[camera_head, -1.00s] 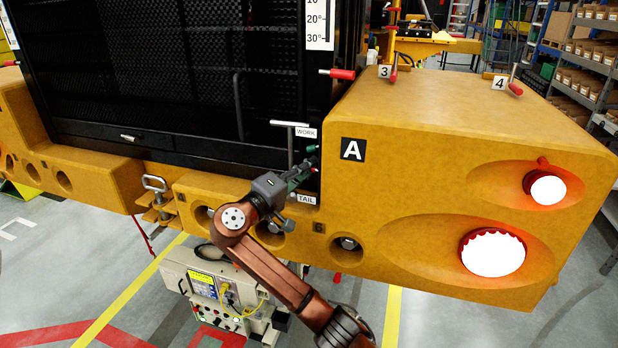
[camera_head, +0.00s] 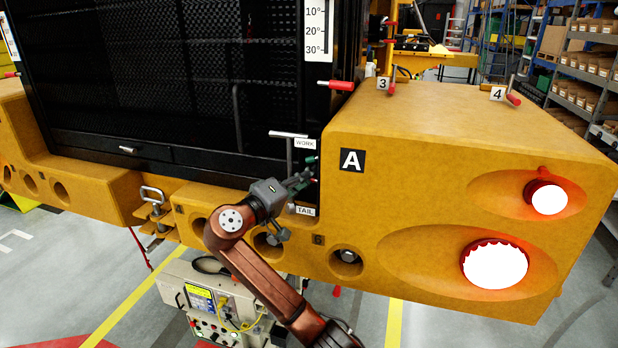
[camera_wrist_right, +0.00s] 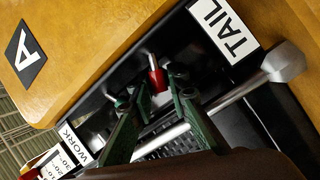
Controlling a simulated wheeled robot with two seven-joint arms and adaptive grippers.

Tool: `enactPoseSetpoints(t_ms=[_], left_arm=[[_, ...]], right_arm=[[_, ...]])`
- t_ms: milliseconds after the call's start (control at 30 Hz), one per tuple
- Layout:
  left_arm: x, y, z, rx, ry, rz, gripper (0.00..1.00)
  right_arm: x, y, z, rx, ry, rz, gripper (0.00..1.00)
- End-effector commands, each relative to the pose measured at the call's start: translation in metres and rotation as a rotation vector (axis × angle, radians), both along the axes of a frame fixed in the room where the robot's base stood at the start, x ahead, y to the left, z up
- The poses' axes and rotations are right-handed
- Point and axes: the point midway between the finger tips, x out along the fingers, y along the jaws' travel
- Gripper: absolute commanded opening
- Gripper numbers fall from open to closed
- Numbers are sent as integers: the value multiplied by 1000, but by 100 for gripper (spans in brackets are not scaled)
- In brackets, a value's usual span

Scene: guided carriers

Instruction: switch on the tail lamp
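The TAIL label (camera_head: 305,211) is on the black panel of the yellow carrier, left of the block marked A. In the right wrist view the TAIL label (camera_wrist_right: 222,28) is at the top. A small switch with a red cap (camera_wrist_right: 157,79) and a silver stem is below it, and its red cap (camera_head: 314,180) is tiny in the head view. My right gripper (camera_head: 303,179) is at this panel. Its green fingers (camera_wrist_right: 161,88) are parted, one on each side of the red cap, with visible gaps. Contact cannot be told. My left gripper is out of view.
A green-capped switch (camera_wrist_right: 122,103) is close by, near the WORK label (camera_wrist_right: 76,144). A silver T-handle (camera_head: 289,145) stands beside the labels, its bar passing close behind my fingers in the wrist view. The yellow block (camera_head: 430,150) bounds the panel at right.

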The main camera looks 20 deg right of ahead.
Motion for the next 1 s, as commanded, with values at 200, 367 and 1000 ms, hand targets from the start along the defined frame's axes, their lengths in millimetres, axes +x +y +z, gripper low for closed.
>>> enactPoseSetpoints(t_ms=[200,367,1000], left_arm=[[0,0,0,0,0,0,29],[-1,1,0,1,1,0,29],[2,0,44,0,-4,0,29]], right_arm=[[0,0,0,-2,0,0,29],[0,0,0,-2,0,0,29],[1,0,-9,-376,251,-2,29]])
